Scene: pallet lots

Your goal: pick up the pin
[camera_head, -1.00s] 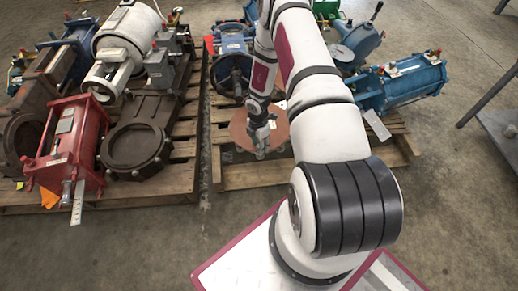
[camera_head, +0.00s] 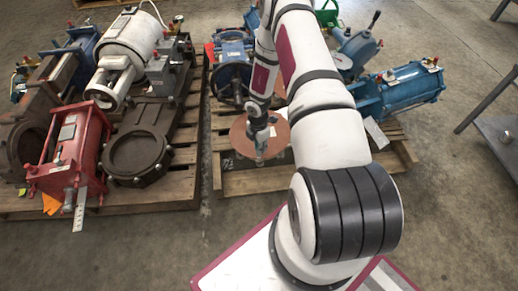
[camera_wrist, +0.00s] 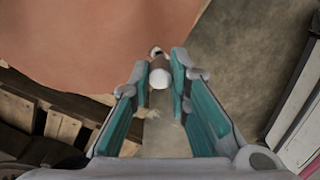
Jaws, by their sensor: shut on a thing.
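The pin (camera_wrist: 160,78) shows in the wrist view as a small piece with a pale rounded end and a darker part beyond it. It sits between the fingertips of my gripper (camera_wrist: 162,70), whose teal-padded fingers are shut on it. In the head view my gripper (camera_head: 260,158) points down at the near edge of a copper-coloured disc (camera_head: 240,134). The pin is too small to make out in the head view.
The disc lies on a wooden pallet (camera_head: 235,183) with blue valves and a blue cylinder (camera_head: 405,88). A left pallet (camera_head: 130,208) holds a red frame (camera_head: 68,155) and a dark ring casting (camera_head: 137,153). Concrete floor is clear in front. A metal table stands at right.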

